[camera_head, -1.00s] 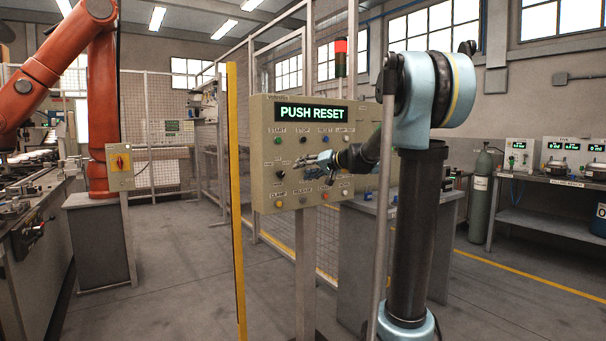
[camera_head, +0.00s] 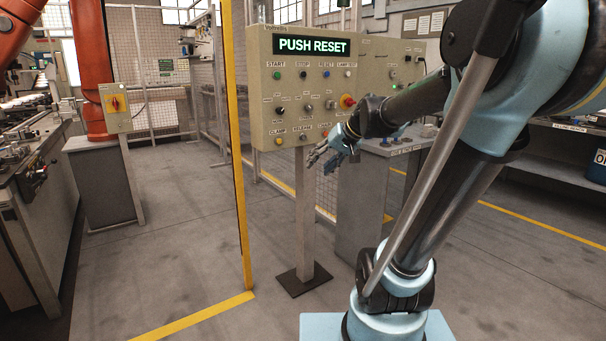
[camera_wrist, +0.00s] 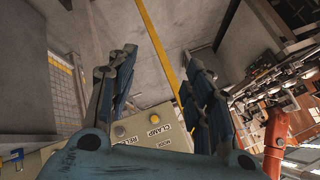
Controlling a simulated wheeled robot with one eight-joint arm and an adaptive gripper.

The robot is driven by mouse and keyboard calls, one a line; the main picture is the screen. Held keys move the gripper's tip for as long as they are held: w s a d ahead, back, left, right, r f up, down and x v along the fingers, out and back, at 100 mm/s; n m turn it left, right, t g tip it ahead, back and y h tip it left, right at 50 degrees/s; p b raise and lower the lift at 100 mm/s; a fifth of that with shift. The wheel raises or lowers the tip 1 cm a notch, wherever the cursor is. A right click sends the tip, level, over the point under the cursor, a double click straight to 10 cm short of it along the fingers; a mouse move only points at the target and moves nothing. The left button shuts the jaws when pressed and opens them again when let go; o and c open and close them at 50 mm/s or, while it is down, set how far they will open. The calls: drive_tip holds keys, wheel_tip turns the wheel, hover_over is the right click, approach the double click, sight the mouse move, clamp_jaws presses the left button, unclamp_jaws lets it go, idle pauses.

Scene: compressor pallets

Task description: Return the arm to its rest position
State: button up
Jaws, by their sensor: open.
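My arm stands on its base at the right of the head view, with the upper arm leaning and the forearm reaching left. My gripper (camera_head: 327,160) is in front of the lower right part of the control panel (camera_head: 268,118), below its buttons. In the wrist view my gripper (camera_wrist: 158,85) has its two fingers spread apart with nothing between the tips. The lower panel edge with CLAMP and RELEASE labels (camera_wrist: 155,132) shows between the finger bases. The panel display (camera_head: 311,47) reads PUSH RESET.
A yellow post (camera_head: 238,150) stands left of the panel. The panel's pole (camera_head: 306,215) rises from a floor plate. A grey cabinet (camera_head: 360,215) is behind my gripper. An orange robot arm (camera_head: 92,60) and a small switch box (camera_head: 115,107) are at left. Open floor lies between.

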drive_tip(key=s+d+f+g+h, duration=0.1)
drive_tip(key=s+d+f+h, duration=0.2)
drive_tip(key=s+d+f, duration=0.3)
drive_tip(key=s+d+f+m+g+h, duration=0.1)
drive_tip(key=s+d+f+g+h, duration=0.1)
drive_tip(key=s+d+f, duration=0.5)
drive_tip(key=s+f+h, duration=0.1)
drive_tip(key=s+f, duration=0.4)
drive_tip(key=s, duration=0.4)
drive_tip(key=shift+h, duration=0.3)
drive_tip(key=shift+w, duration=0.1)
drive_tip(key=shift+w+f, duration=0.25)
drive_tip(key=shift+w, duration=0.2)
